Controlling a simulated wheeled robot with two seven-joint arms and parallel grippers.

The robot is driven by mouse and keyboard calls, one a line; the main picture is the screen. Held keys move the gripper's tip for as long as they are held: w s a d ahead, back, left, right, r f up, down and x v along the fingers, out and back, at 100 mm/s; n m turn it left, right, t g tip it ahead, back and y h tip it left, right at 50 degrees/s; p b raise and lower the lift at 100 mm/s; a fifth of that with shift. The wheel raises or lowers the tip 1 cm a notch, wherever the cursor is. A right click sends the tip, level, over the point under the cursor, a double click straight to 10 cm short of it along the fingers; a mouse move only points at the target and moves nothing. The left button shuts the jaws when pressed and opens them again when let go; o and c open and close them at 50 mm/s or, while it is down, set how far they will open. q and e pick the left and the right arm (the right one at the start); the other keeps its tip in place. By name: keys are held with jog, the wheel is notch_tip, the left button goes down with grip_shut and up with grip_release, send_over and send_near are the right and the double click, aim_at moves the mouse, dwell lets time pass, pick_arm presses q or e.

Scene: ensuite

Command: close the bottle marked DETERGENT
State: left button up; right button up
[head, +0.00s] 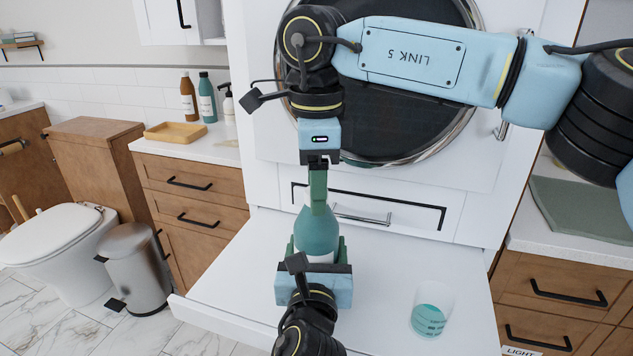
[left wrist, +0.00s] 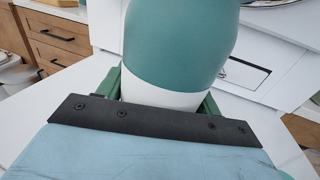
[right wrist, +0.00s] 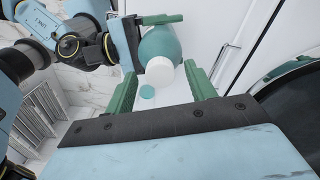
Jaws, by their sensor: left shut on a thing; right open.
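The teal bottle (head: 316,232) stands upright on the white pull-out shelf (head: 232,280). Its lower part is white in the left wrist view (left wrist: 160,95); no marking on it is legible. My left gripper (head: 316,250) is shut around its lower part. A round white cap or top (right wrist: 160,72) shows at the bottle's upper end in the right wrist view. I cannot tell whether it is tight. My right gripper (head: 318,205) points down just above the bottle. It is open, with its fingers on either side of the white top and a gap showing.
A clear cup with teal liquid (head: 431,312) stands on the shelf to the right of the bottle. The round machine door (head: 420,125) and a drawer handle (head: 362,220) are behind. Bottles and a wooden tray (head: 175,132) stand on the left counter.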

notch_tip(320, 180, up, 12)
dwell(0.4)
pick_arm(q)
jog(key=o, duration=2)
jog(key=shift+c, duration=0.2)
jog(key=s+p, duration=0.2)
jog(key=s, duration=1.1)
jog(key=shift+s+a, duration=0.2)
jog(key=shift+a, duration=0.15)
pick_arm(e)
notch_tip(320, 180, up, 2)
